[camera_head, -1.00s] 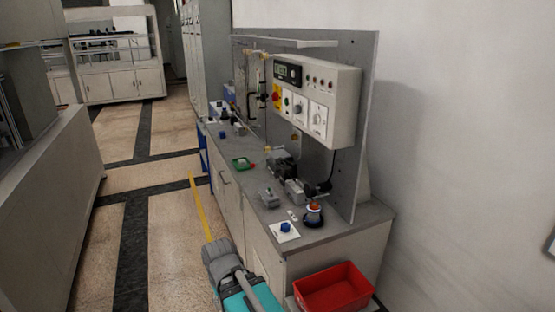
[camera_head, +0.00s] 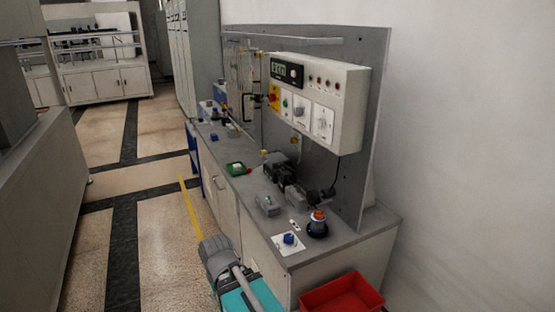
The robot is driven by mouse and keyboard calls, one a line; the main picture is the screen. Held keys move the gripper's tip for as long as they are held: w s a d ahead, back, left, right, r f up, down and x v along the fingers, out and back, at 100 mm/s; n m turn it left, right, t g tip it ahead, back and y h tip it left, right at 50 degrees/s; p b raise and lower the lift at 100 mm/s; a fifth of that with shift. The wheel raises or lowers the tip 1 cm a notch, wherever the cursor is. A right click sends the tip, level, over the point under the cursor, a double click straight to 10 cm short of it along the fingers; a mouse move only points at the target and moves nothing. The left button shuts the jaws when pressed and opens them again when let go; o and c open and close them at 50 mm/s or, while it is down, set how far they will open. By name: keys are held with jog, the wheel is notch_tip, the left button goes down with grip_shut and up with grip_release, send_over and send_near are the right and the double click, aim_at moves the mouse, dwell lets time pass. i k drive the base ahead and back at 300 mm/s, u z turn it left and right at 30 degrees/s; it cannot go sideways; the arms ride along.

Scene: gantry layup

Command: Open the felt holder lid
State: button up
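I cannot tell for certain which thing is the felt holder or how its lid stands. On the grey bench top (camera_head: 345,243) are a small grey box (camera_head: 267,205), a green tray (camera_head: 236,169) with something pale in it, and a dark round pot (camera_head: 318,228) with an orange and white top. A white plate (camera_head: 288,244) with a blue knob lies at the near end. A grey and teal part of my arm shows at the bottom, in front of the bench. My gripper's fingers are not in view.
A control box (camera_head: 320,95) with knobs hangs on the grey back panel (camera_head: 372,120). A red bin (camera_head: 342,296) stands low at the near end of the bench. A yellow line (camera_head: 192,212) marks the floor. The aisle left of the bench is clear.

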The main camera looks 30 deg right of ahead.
aim_at(280, 164)
jog(key=i, duration=1.35)
jog(key=u, duration=0.1)
